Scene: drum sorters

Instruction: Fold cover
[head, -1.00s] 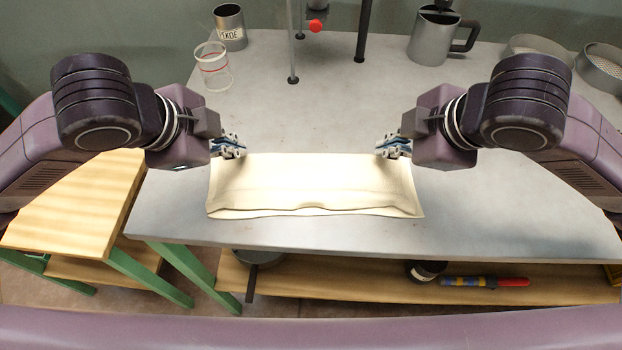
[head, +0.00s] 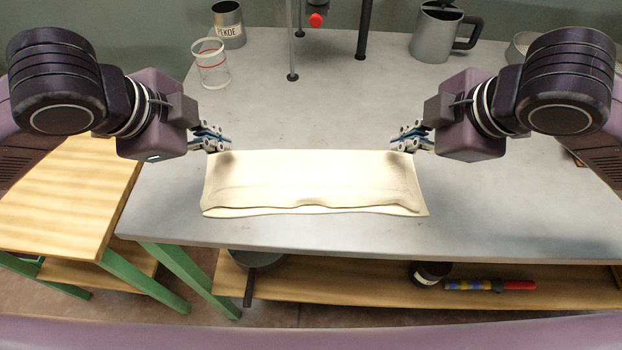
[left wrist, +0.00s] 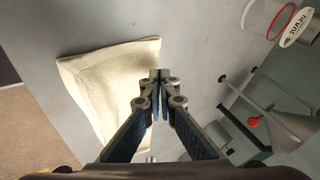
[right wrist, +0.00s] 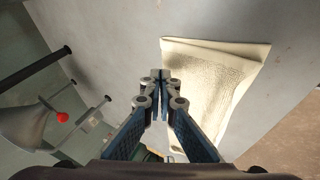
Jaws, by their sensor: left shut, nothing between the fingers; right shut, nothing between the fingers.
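The cover (head: 315,178) is a cream cloth lying folded over in a long flat strip near the front edge of the grey table. Its layers show along the near side, where the upper edge is slightly wavy and a lower edge sticks out a little. My left gripper (head: 228,140) is shut and empty, above the cover's far left corner. My right gripper (head: 396,140) is shut and empty, above the far right corner. The cover also shows beyond the shut fingers in the left wrist view (left wrist: 100,85) and the right wrist view (right wrist: 205,85).
On the grey table (head: 310,110), a clear cup with red bands (head: 212,65), a labelled tin (head: 228,25) and a metal jug (head: 437,35) stand at the back. Dark stand legs (head: 364,30) and a red knob (head: 316,20) are at the back middle. A wooden shelf (head: 340,285) runs below.

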